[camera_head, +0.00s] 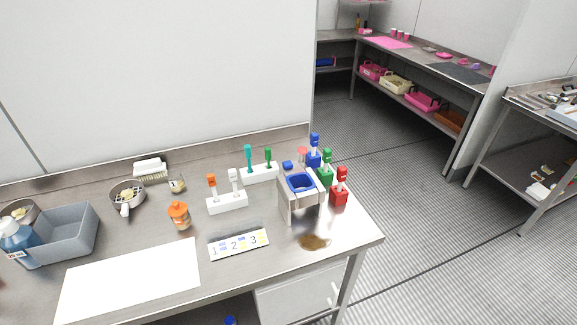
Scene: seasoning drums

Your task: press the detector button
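A grey box-shaped device (285,200) with a blue ring-like opening (301,182) on top stands near the right end of the steel table. I cannot tell whether it is the detector. A small blue block (287,165) and a red round-topped thing (302,150) are just behind it. No part is clearly readable as a button at this size. My gripper is not in view.
Blue (314,158), green (325,176) and red (339,198) handled containers stand right of the device. A brown spill (314,242) lies by the front edge. A grey bin (70,240) stands left.

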